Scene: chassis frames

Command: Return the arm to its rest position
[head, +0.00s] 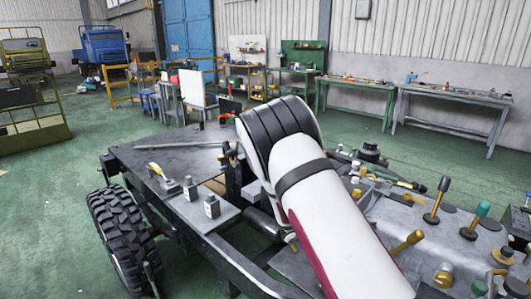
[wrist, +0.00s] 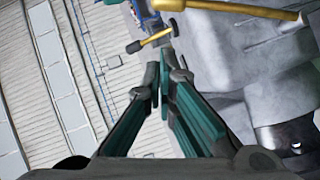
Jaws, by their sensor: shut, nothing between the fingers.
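My arm, white with black bands and a dark red stripe, reaches up from the bottom right in the head view and bends over above the vehicle chassis (head: 165,160). My gripper (wrist: 162,75) shows in the wrist view, with grey and teal fingers drawn together at the tips and nothing between them. In the head view the gripper is mostly or wholly hidden behind the arm. A black-tipped lever (wrist: 150,41) and a yellow-handled lever (wrist: 240,17) are beyond the fingertips in the wrist view; I cannot tell the distance.
A black tyre (head: 125,240) stands at the chassis's left. Levers with yellow, green and black knobs, such as a green-topped one (head: 476,220), crowd the right. Workbenches (head: 455,96) line the back wall. Green floor (head: 45,200) is open at the left.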

